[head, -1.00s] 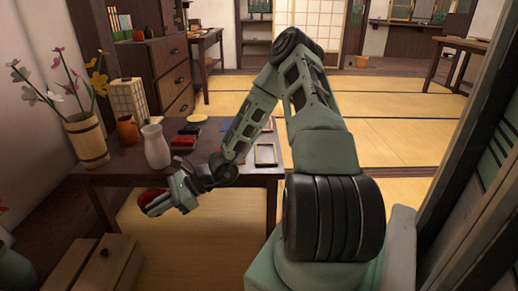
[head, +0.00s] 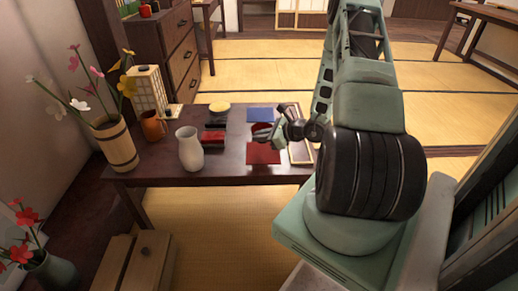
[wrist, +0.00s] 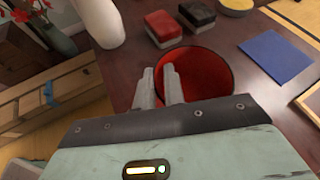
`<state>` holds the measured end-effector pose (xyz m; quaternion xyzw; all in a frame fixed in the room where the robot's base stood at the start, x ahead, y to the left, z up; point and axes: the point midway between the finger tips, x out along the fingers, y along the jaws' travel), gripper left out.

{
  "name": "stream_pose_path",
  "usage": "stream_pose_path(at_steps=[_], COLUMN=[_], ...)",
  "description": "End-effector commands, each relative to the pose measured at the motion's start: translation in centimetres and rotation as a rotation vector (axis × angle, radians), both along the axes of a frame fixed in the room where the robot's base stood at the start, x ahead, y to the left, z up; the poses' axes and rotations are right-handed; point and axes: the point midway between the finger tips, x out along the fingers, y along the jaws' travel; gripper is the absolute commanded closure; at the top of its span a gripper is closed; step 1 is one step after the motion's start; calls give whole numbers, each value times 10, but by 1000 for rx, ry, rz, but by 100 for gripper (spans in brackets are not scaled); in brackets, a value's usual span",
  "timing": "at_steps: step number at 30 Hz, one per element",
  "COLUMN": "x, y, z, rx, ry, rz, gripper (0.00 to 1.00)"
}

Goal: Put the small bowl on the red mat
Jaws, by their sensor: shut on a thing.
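The small bowl, dark outside and red inside, shows in the head view (head: 262,128) just behind the red mat (head: 263,153) in the picture. In the wrist view the bowl (wrist: 205,75) is seen from above, with its red inside empty. My gripper (head: 271,139) is shut on the bowl's near-left rim; its two fingers show in the wrist view (wrist: 160,84), one on each side of the wall. The bowl's height above the table is hard to tell. The red mat is not visible in the wrist view.
A blue mat (head: 261,114) lies behind the bowl on the dark table (head: 235,178). A white vase (head: 190,148), red box (head: 213,138), black box (head: 212,125) and yellow dish (head: 219,107) stand left. A framed tray (head: 301,150) lies right.

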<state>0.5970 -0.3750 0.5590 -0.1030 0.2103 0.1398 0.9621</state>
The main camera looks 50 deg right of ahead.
Motion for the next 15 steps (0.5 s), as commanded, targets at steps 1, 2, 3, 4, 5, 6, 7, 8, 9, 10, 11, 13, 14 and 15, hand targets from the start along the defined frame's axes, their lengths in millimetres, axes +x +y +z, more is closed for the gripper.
stream_pose_path(at_steps=[1,2,3,4,5,6,7,8,9,10,11,13,14,15], x=[0,0,0,0,0,0,1,0,0,0,0,1,1,1], y=[0,0,0,0,0,0,0,0,0,1,1,1,1,0], z=[-10,-13,-16,-17,-19,-21,-24,-27,-32,-37,-42,-51,-54,-56], rx=[2,2,0,-1,-1,-1,0,0,1,1,2,1,1,-1], ry=[0,0,-1,-1,-1,-1,-1,-1,-1,-1,0,-1,-1,-1], rz=[1,1,0,1,1,1,1,1,1,1,1,1,1,1], gripper=[100,100,100,100,100,100,100,100,100,100,100,100,100,100])
